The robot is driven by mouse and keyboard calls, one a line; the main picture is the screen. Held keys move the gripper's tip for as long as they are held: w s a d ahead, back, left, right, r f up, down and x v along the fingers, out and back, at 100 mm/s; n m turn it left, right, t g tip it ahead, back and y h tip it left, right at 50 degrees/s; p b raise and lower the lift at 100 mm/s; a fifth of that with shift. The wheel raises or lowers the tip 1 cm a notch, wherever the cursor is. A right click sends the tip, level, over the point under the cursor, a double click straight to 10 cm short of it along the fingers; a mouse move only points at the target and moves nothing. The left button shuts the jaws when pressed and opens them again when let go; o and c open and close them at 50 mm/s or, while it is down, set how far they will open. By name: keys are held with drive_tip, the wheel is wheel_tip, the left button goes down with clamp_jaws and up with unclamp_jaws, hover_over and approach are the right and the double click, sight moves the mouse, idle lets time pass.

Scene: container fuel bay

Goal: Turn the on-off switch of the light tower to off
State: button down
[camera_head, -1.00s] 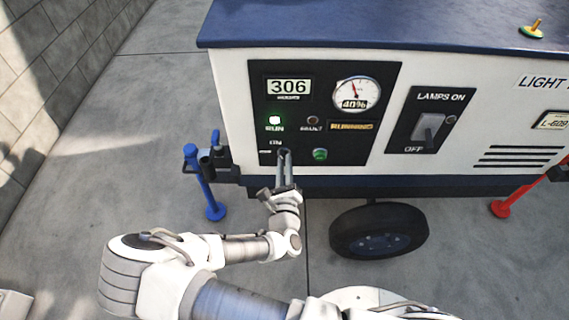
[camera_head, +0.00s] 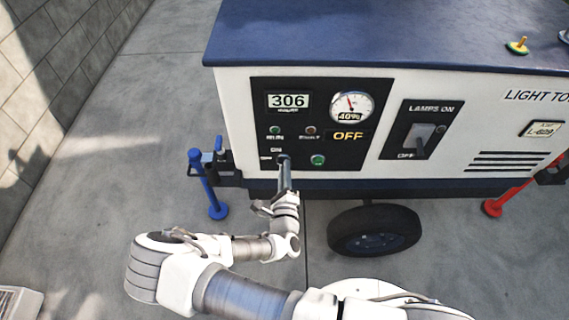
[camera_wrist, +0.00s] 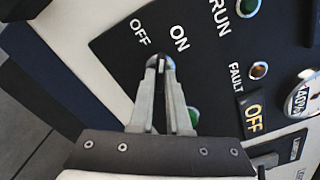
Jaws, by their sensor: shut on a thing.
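The light tower (camera_head: 232,120) is a white cabinet with a blue top and a black control panel. Its on-off switch (camera_wrist: 158,62) is a small knob at the lower left of that panel, beside the OFF and ON labels, largely hidden by my fingers. My gripper (camera_wrist: 161,68) is shut on the switch; it also shows in the head view (camera_head: 285,165) reaching up to the panel. The amber display (camera_head: 347,136) reads OFF. The RUN lamp (camera_head: 275,130) is dark.
A gauge (camera_head: 350,106) reads 40%, and a counter (camera_head: 288,101) reads 306. A green button (camera_head: 317,160) sits right of my fingers. The lamps switch (camera_head: 423,135) is further right. A wheel (camera_head: 374,231) and a blue jack (camera_head: 205,185) stand below.

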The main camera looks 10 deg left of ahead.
drive_tip(key=shift+r+n+p, duration=0.15)
drive_tip(key=shift+n+p, duration=1.25)
drive_tip(key=shift+n, duration=1.9)
drive_tip(key=c, duration=0.9)
unclamp_jaws()
drive_tip(key=shift+s, duration=0.1)
